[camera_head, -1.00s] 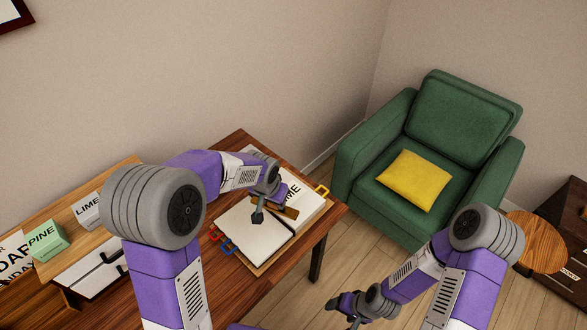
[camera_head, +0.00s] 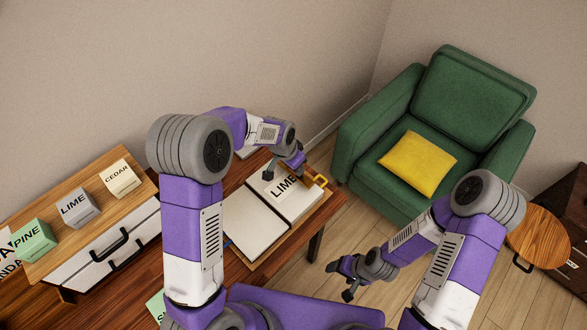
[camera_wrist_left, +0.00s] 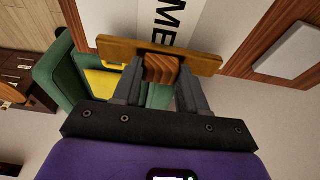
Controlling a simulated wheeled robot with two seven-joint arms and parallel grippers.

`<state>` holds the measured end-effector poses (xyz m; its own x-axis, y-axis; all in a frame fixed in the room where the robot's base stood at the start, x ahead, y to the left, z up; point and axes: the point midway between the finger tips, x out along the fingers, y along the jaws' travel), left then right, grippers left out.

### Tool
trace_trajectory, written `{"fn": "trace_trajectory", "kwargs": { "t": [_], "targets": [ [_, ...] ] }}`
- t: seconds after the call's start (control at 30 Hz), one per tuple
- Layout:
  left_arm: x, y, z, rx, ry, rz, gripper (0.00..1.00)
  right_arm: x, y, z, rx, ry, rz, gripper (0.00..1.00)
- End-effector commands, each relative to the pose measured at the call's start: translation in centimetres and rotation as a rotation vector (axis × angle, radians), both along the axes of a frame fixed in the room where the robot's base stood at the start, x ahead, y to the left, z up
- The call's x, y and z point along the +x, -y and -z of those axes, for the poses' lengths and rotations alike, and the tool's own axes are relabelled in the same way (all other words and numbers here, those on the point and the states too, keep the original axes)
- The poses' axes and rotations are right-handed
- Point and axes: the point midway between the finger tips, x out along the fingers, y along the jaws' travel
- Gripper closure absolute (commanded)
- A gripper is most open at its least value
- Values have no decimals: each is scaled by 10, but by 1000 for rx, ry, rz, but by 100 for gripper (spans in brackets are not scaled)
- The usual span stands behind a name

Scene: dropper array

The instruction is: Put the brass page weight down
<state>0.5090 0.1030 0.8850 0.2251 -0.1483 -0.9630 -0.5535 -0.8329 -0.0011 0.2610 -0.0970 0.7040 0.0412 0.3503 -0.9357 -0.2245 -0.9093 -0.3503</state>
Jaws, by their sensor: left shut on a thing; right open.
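The brass page weight (camera_wrist_left: 205,55) is a long flat bar with a wooden-looking block grip (camera_wrist_left: 161,68). My left gripper (camera_wrist_left: 159,75) is shut on that grip in the left wrist view. In the head view my left gripper (camera_head: 285,168) is over the far end of the open book (camera_head: 252,225), beside the printed LIME. I cannot tell whether the bar touches the page. My right gripper (camera_head: 341,281) is open and empty over the floor, right of the desk.
LIME (camera_head: 78,209), PINE (camera_head: 34,240) and CEDAR (camera_head: 120,178) blocks stand on a drawer unit (camera_head: 110,250) at the left. A green armchair (camera_head: 435,150) with a yellow cushion stands beyond the desk.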

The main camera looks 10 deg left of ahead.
Motion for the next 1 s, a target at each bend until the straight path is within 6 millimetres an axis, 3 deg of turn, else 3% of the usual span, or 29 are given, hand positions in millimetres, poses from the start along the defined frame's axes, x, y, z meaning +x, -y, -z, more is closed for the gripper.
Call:
{"fn": "trace_trajectory", "kwargs": {
  "t": [0.1, 0.5, 0.53, 0.67, 1.0],
  "targets": [
    [0, 0, 19, 1, -2, 0, 95, 0, 0, 5, 0, 0, 0, 28],
    [0, 0, 24, 0, 1, -1, 95, 0, 0, 8, 0, 1, 0, 28],
    [0, 0, 23, 0, 0, -1, 53, 0, 0, 7, 0, 0, 0, 28],
    [0, 0, 23, 0, 0, -1, 34, 0, 0, 7, 0, 1, 0, 28],
    [0, 0, 20, 0, 0, -1, 32, 0, 0, 4, 0, 1, 0, 28]
  ]
}}
